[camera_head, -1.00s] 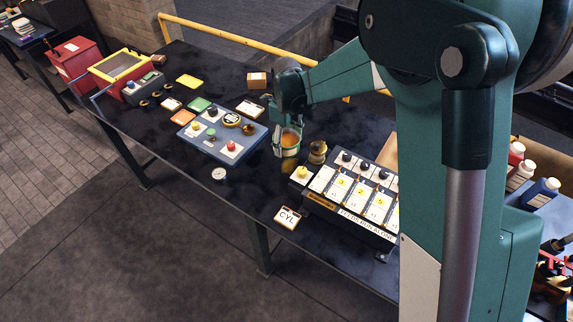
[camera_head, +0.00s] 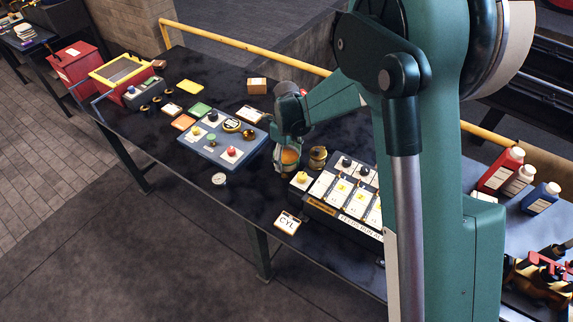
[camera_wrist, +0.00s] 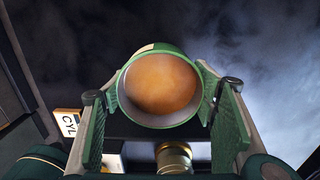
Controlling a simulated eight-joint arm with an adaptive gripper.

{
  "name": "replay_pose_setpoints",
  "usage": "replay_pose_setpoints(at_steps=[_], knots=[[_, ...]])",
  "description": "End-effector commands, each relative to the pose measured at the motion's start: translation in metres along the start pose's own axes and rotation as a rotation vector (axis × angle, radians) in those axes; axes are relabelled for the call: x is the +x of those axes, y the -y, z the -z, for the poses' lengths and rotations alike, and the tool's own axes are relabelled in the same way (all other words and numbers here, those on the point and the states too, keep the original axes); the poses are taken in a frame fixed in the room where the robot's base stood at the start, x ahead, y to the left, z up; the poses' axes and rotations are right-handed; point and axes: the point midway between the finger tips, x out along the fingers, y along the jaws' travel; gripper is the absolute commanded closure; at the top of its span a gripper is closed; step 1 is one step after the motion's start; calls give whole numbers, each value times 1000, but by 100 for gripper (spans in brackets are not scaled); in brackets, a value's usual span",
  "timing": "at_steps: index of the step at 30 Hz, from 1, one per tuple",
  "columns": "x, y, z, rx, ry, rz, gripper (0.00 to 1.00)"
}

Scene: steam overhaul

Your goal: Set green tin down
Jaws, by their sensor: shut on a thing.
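The green tin (camera_head: 289,162) is a small round can with an open top and an orange-brown inside. It is at the middle of the dark bench, between the blue switch panel and a brass fitting. My gripper (camera_head: 287,152) is shut on it, one finger on each side. In the wrist view the tin (camera_wrist: 158,85) fills the space between the fingers, its mouth facing the camera. The tin looks upright and low over the bench; I cannot tell whether its bottom touches the surface.
The brass fitting (camera_head: 317,157) stands just right of the tin. The blue switch panel (camera_head: 205,150) is to the left, and the block of numbered cards (camera_head: 335,210) to the right. A CYL card (camera_head: 287,222) and a round gauge (camera_head: 219,179) lie near the front edge. Bare bench lies in front of the tin.

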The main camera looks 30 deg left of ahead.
Motion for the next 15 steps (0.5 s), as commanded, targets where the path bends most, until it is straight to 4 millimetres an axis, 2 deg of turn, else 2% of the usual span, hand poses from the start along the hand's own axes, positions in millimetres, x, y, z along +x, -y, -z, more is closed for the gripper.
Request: replay_pose_setpoints(at_steps=[10, 15], knots=[[1, 0, 0, 0, 0, 0, 62], [10, 0, 0, 0, 0, 0, 62]])
